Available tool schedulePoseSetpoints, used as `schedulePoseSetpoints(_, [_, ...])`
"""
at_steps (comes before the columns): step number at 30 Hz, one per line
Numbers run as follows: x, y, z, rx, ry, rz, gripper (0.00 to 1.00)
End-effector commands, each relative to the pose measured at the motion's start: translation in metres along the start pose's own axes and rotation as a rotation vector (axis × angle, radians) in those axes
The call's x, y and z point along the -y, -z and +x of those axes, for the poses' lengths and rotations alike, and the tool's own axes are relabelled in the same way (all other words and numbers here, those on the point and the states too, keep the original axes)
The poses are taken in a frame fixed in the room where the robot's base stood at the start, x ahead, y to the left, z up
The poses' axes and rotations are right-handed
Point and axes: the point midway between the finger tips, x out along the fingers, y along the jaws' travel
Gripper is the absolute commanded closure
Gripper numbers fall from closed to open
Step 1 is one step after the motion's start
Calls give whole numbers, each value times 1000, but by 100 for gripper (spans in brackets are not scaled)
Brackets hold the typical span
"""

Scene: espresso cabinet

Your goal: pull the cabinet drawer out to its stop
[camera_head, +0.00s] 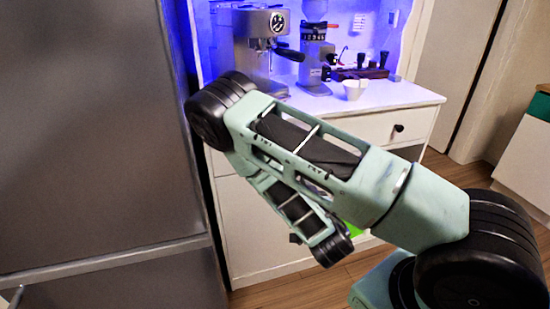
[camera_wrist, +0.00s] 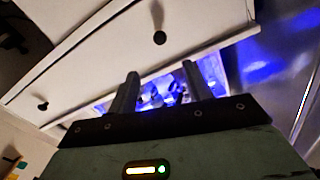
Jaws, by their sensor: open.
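The white cabinet drawer (camera_head: 380,128) is under the countertop, and its front looks flush with the cabinet. A dark round knob (camera_head: 398,128) shows at its right; my arm hides much of the rest. In the wrist view, which is turned over, the drawer front (camera_wrist: 100,75) runs slantwise with two dark knobs, one left (camera_wrist: 43,106) and one nearer the middle (camera_wrist: 159,38). My gripper (camera_wrist: 160,69) is open and empty, its fingers pointing toward the cabinet. The middle knob lies above the fingertips in the picture, apart from them. The fingers are hidden in the head view.
An espresso machine (camera_head: 258,45), a grinder (camera_head: 315,55) and a white cup (camera_head: 355,89) stand on the countertop (camera_head: 395,95). A large grey appliance (camera_head: 90,120) stands close at the left. Wooden floor (camera_head: 455,170) is free at the right.

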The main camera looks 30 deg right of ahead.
Motion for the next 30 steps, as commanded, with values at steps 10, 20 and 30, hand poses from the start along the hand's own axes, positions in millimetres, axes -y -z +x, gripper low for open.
schedulePoseSetpoints(10, [-4, -8, 21, 20, -15, 5, 50])
schedulePoseSetpoints(20, [-3, -4, 38, 9, -8, 5, 50])
schedulePoseSetpoints(30, [-1, -5, 56, -7, 3, 0, 50])
